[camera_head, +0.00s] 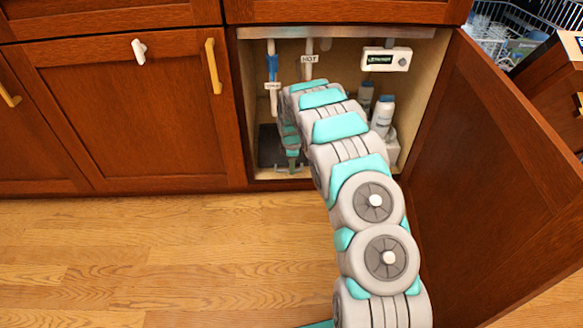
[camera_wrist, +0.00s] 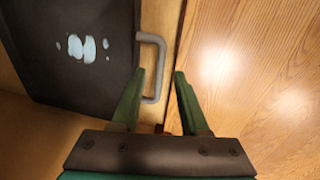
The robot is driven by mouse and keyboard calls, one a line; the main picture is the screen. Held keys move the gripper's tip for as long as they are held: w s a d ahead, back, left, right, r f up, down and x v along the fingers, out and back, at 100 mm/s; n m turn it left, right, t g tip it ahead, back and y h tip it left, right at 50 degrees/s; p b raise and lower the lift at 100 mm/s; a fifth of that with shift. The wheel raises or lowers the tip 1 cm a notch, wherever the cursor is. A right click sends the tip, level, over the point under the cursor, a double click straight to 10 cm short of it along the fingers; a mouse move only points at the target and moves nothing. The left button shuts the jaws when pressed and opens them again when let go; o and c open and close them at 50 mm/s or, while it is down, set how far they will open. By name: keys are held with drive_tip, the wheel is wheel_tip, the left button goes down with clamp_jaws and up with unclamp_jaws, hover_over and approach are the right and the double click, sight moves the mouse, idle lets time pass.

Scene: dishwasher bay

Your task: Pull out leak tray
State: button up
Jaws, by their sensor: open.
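The leak tray (camera_wrist: 75,70) is a dark, flat tray on the cabinet floor, with pale wet-looking spots on it. In the head view the tray (camera_head: 267,148) shows at the left of the open cabinet, partly hidden by my arm. Its grey U-shaped handle (camera_wrist: 160,68) stands at its front edge in the wrist view. My gripper (camera_wrist: 160,74) is open, with the handle's end near and partly behind the left green finger. I cannot tell whether they touch. In the head view my gripper (camera_head: 290,165) is low at the cabinet's front edge.
The open cabinet door (camera_head: 490,180) stands close on the right of my arm. White bottles (camera_head: 382,115) stand inside at the right. Pipes labelled HOT (camera_head: 309,58) and another (camera_head: 272,75) hang above the tray. The wooden floor (camera_head: 150,260) in front is clear.

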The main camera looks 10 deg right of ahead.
drive_tip(key=shift+w+f, duration=0.15)
drive_tip(key=shift+f, duration=0.7)
clamp_jaws()
idle(0.8)
